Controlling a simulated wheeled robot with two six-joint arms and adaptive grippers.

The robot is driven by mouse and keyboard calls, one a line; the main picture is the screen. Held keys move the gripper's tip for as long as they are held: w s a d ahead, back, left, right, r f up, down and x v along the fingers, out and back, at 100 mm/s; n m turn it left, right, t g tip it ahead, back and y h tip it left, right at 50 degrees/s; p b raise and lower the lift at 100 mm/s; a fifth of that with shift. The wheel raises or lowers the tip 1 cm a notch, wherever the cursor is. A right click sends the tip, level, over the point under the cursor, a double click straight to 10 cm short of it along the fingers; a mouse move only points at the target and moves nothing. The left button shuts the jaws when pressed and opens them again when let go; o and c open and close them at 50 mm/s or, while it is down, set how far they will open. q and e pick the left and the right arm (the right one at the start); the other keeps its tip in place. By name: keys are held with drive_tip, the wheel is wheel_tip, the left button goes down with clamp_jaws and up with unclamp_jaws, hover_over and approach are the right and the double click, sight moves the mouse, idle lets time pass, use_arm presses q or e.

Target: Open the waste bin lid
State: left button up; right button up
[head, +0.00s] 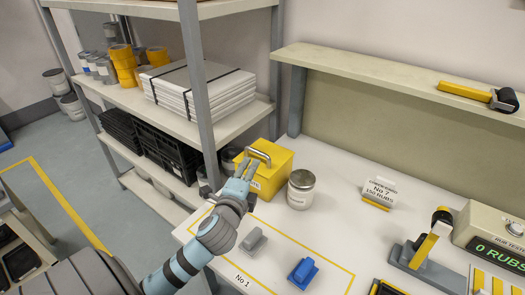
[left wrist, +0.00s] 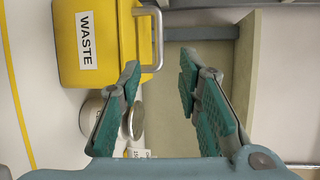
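The yellow waste bin (head: 279,172) stands at the back left of the white worktop with its lid shut. A grey metal handle (head: 262,154) rises from the lid. In the left wrist view the bin (left wrist: 97,22) shows sideways at the upper left, with a WASTE label and the handle (left wrist: 158,35) pointing right. My left gripper (head: 247,168) is open and empty, in front of the bin in the head view. In the left wrist view its fingertips (left wrist: 159,66) are spread, with the handle's end between them in the picture; they do not appear to grip it. My right gripper is not in view.
A silver-lidded jar (head: 301,189) stands just right of the bin. A shelf post (head: 197,85) rises to the left. A grey block (head: 253,241) and a blue block (head: 302,272) lie in the yellow outlined area. A shelf (head: 390,75) overhangs the worktop's back.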

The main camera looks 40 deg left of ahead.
sight(258, 153)
use_arm(q)
drive_tip(key=x, duration=0.5)
drive_tip(key=b+x, duration=0.1)
drive_tip(key=x, duration=0.5)
drive_tip(key=shift+w+a+f, duration=0.15)
drive_tip(key=shift+f, duration=0.1)
drive_tip(key=shift+r, duration=0.1)
drive_tip(key=shift+a, duration=0.1)
clamp_jaws()
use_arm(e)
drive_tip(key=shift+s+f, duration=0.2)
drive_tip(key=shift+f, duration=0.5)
